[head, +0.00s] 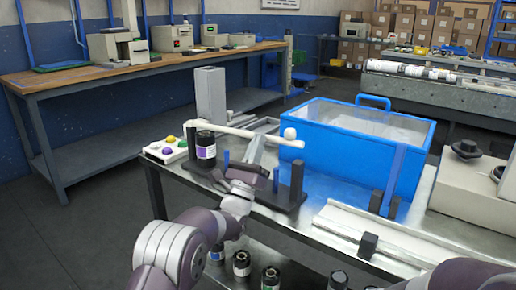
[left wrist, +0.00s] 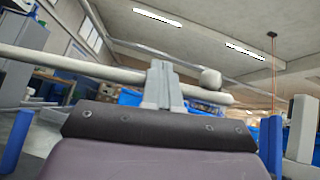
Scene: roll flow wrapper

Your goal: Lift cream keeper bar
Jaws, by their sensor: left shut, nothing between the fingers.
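The cream keeper bar (head: 240,131) is a long pale rod with a round knob near its right end. It lies roughly level above a dark stand (head: 285,200) at the table's front left. My left gripper (head: 256,147) points up at the bar from below, its grey fingers shut and empty. In the left wrist view the bar (left wrist: 90,68) crosses the picture at the fingertips (left wrist: 164,75), which overlap it. I cannot tell whether they touch it. My right gripper is not in view.
A blue tub (head: 350,150) stands just behind and right of the bar. A black labelled roll (head: 205,147) and a button box (head: 168,150) are at the bar's left end. A pale rail (head: 385,236) lies at right. Blue posts (head: 275,180) stand near my gripper.

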